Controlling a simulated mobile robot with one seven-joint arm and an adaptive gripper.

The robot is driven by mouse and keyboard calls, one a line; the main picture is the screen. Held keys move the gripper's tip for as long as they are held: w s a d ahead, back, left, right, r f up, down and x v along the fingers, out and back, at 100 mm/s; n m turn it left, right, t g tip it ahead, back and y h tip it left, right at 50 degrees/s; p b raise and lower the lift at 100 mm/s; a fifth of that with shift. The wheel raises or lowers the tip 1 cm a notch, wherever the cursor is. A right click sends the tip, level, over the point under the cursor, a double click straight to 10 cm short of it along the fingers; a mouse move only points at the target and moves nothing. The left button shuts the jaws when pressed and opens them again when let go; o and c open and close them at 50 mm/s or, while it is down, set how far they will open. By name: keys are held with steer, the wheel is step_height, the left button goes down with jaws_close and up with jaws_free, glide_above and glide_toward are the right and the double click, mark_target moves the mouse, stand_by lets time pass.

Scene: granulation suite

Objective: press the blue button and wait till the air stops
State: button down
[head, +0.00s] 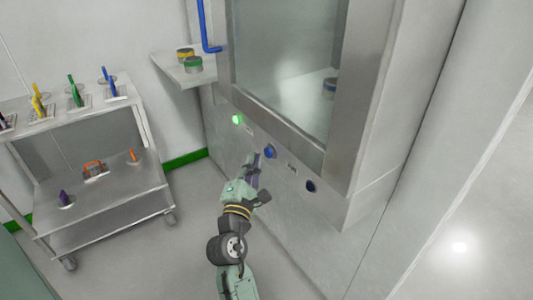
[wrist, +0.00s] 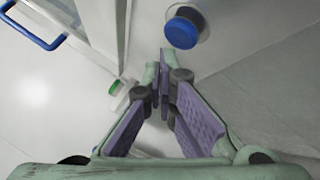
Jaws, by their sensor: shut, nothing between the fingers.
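The blue button (head: 270,152) sits on the grey front panel below the glass window, between a lit green button (head: 236,119) and a dark button (head: 310,186). My gripper (head: 254,158) is just left of the blue button in the head view, its fingers pointing toward the panel. In the wrist view the blue button (wrist: 182,30) is just beyond and right of the shut, empty fingertips (wrist: 160,58), with a visible gap in the picture. Small labels on the panel are unreadable.
A steel cart (head: 95,205) with coloured tools stands at the left. A wall shelf (head: 182,70) holds two round containers. The glass window (head: 283,60) has a steel frame above the buttons. A blue handle (wrist: 35,30) shows in the wrist view. The floor between cart and panel is clear.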

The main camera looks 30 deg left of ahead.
steer(key=shift+w, duration=0.1)
steer(key=shift+w+d, duration=0.15)
steer(key=shift+w, duration=0.15)
steer(key=shift+w+d+p, duration=0.2)
steer(key=shift+w+p, duration=0.3)
steer(key=shift+p, duration=0.05)
stand_by(0.5)
steer(key=shift+s, duration=0.15)
stand_by(0.3)
steer(key=shift+s+a, duration=0.35)
steer(key=shift+s, duration=0.35)
steer(key=shift+s+a+b, duration=0.3)
steer(key=shift+s, duration=0.5)
steer(key=shift+s+a+b, duration=0.3)
steer(key=shift+s+a, duration=0.05)
steer(key=shift+s, duration=0.4)
steer(key=shift+s+a+b, duration=0.3)
steer(key=shift+s, duration=0.5)
